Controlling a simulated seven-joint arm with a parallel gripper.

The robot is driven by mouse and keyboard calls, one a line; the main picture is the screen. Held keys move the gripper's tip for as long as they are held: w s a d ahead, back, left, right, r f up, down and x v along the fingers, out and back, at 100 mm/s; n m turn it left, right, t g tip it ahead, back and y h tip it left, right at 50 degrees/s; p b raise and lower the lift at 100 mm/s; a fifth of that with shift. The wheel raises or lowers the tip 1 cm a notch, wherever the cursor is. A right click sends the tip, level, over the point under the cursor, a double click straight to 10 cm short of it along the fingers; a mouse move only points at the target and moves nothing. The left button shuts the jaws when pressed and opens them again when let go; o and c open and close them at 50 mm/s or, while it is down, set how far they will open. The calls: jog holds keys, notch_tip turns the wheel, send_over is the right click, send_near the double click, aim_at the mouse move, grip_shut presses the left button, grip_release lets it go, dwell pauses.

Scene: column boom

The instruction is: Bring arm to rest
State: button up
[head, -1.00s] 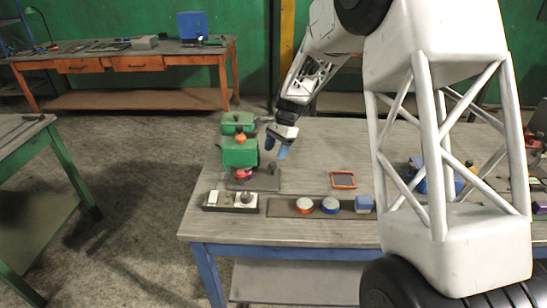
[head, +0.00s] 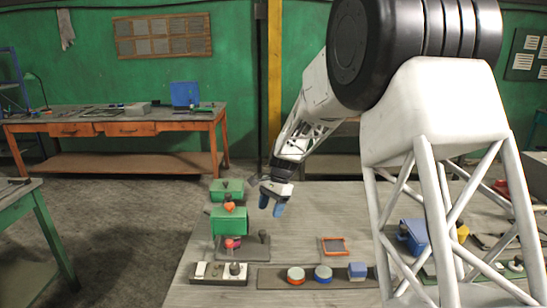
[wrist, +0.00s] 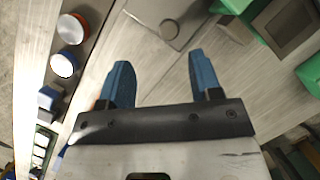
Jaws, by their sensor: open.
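My gripper (head: 271,203) hangs in the air over the left part of the grey workbench (head: 300,220) in the head view. It is just right of the green boxes (head: 229,221) and appears apart from them. Its two blue fingers are spread, with nothing held between them. In the wrist view my gripper (wrist: 158,68) also shows open, above the bare bench top and a grey plate (wrist: 165,18). My arm reaches down to it from the upper right.
A strip with a red button (head: 296,274), a blue-rimmed button (head: 323,273) and a blue block (head: 357,270) lies along the front. A switch panel (head: 219,272) is left of it. An orange-framed tray (head: 333,246) lies behind. My column covers part of the bench's right side.

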jog(key=s+d+r+n+t, duration=0.1)
jog(key=s+d+r, duration=0.3)
jog(key=s, duration=0.3)
jog(key=s+d+r+n+t+h, duration=0.1)
jog(key=s+d+r+n, duration=0.1)
jog(key=s+d+r, duration=0.45)
jog(key=s+d+r+n+t, duration=0.1)
jog(key=s+d+r, duration=0.15)
jog(key=s, duration=0.55)
jog(key=s+d+n+t+h, duration=0.1)
jog(key=s+d+n, duration=0.1)
jog(key=s, duration=1)
jog(key=s+d+n+t+h, duration=0.1)
jog(key=s+d, duration=0.4)
jog(key=s, duration=0.8)
jog(key=shift+f+n+t, duration=0.25)
jog(key=shift+n+t, duration=0.05)
jog(key=shift+n, duration=0.5)
